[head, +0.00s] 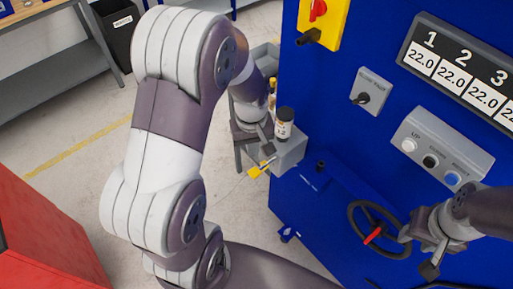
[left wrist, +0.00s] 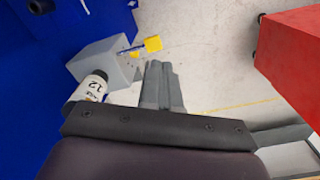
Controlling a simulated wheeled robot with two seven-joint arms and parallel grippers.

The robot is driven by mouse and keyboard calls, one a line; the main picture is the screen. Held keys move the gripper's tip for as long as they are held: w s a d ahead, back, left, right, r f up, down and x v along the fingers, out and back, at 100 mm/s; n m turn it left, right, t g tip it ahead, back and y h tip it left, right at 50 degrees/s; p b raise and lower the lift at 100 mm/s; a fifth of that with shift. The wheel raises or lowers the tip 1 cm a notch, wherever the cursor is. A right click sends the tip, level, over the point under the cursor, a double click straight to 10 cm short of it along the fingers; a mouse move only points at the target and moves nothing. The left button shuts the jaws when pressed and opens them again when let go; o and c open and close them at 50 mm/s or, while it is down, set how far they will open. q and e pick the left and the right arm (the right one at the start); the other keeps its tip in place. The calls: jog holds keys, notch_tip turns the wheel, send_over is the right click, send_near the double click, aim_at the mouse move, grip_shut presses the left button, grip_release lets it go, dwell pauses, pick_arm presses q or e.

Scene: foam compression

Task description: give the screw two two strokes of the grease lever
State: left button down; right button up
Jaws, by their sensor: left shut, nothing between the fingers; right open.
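The grease lever is a thin rod with a yellow grip (head: 257,171) on the front of a grey box (head: 290,156) fixed to the blue machine. The yellow grip (left wrist: 152,44) also shows in the left wrist view, just beyond my fingertips. A dark-capped bottle (head: 284,124) with a white label stands on the box; its label reads 12 in the left wrist view. My left gripper (head: 266,148) is shut and empty beside the box, apart from the lever. My right gripper (head: 431,257) is open near a black handwheel. No screw is clearly visible.
The blue machine carries a black handwheel (head: 378,228) with a red handle, a button panel (head: 437,148) and a display (head: 465,75) numbered 1, 2, 3. A red cabinet (head: 45,235) stands at left. The floor between is open. A grey bin sits behind my left gripper.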

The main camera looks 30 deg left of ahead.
aim_at(255, 172)
pick_arm(q)
jog(key=w+a+n, duration=0.2)
jog(key=w+n, duration=0.2)
jog(key=shift+n, duration=0.7)
jog(key=f+p, duration=0.1)
jog(key=f, duration=0.3)
jog(key=s+f, duration=0.1)
jog(key=f, duration=0.3)
jog(key=d+f+p, duration=0.1)
jog(key=f, duration=0.3)
jog(key=shift+s+f+p, duration=0.15)
jog(key=shift+p, duration=0.2)
jog(key=shift+s+f, duration=0.1)
jog(key=shift+f, duration=0.55)
pick_arm(e)
jog(key=r, duration=0.3)
jog(key=shift+w+a, duration=0.2)
jog(key=shift+w, duration=0.1)
